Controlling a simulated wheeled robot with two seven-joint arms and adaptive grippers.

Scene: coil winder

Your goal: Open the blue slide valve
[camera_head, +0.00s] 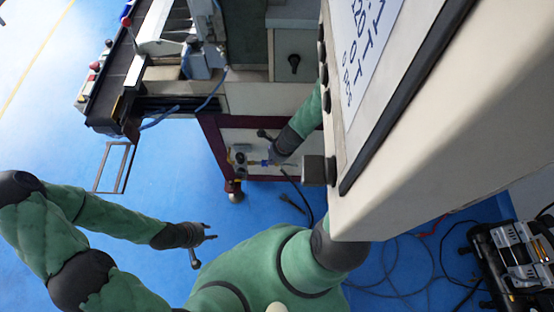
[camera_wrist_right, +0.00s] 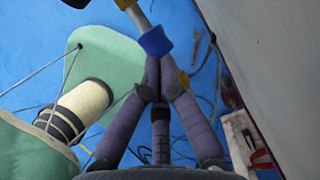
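The blue slide valve (camera_head: 265,162) is a small blue piece on a pipe fitting at the machine's lower front. In the right wrist view the blue piece (camera_wrist_right: 156,42) sits on a pale metal pipe, right at my right fingertips. My right gripper (camera_head: 272,158) reaches it from the right in the head view, its fingers largely hidden. In the wrist view the right gripper's fingers (camera_wrist_right: 160,72) converge with their tips together against or just short of the blue piece; I cannot tell if they touch it. My left gripper (camera_head: 207,247) is open and empty above the blue floor.
A large beige cabinet (camera_head: 440,130) fills the right of the head view, close to my right arm. The machine frame (camera_head: 213,130) is dark red. Black cables (camera_head: 298,195) hang near the valve. A cart (camera_head: 515,260) stands at lower right.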

